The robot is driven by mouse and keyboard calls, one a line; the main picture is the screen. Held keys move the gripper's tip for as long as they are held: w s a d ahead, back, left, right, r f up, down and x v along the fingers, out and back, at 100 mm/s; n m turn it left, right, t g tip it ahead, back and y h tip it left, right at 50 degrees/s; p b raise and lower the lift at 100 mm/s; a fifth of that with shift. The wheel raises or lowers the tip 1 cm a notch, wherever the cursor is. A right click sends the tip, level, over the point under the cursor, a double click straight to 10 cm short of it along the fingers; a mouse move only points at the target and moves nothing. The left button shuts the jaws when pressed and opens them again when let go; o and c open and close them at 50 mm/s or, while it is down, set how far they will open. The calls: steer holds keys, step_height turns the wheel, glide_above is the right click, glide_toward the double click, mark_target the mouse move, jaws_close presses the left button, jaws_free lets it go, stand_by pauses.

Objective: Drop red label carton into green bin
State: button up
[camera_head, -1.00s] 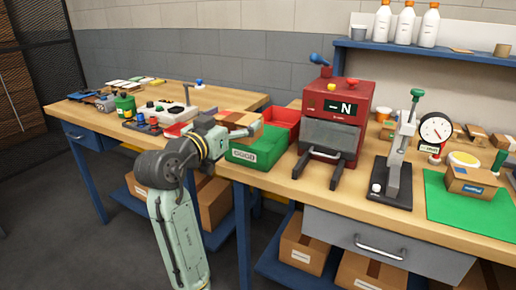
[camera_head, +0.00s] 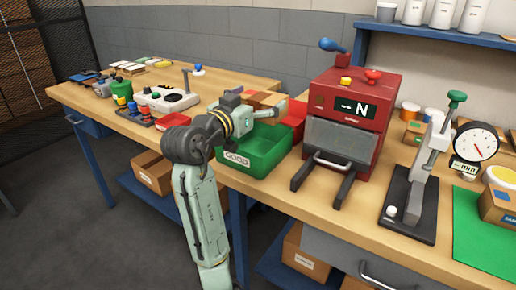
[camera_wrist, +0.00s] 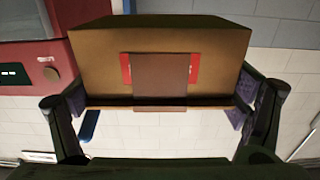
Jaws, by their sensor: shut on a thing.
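A brown carton (camera_head: 266,99) is held in my gripper (camera_head: 262,106), above the back part of the green bin (camera_head: 236,160). In the wrist view, the carton (camera_wrist: 95,60) fills the upper middle, with a red label (camera_wrist: 194,69) partly covered by a brown strip. My gripper's fingers (camera_wrist: 160,104) press on both sides of the carton. The green bin stands on the bench, marked "GOOD" on its front, and the visible part of its inside looks empty. The arm hides the bin's left part.
A red bin (camera_head: 297,113) sits just behind and right of the green bin. A red machine (camera_head: 358,95) with an "N" display stands close on the right. A black-based press (camera_head: 405,205) is further right.

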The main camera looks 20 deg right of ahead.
step_height(320, 180, down, 6)
steer(key=b, duration=0.4)
steer(key=shift+a+r, duration=0.1)
steer(key=shift+r, duration=0.05)
steer(key=o, duration=1)
steer(key=shift+s+a, duration=0.1)
steer(key=v, duration=1.1)
steer(key=shift+s+a, duration=0.25)
steer(key=shift+s, duration=0.05)
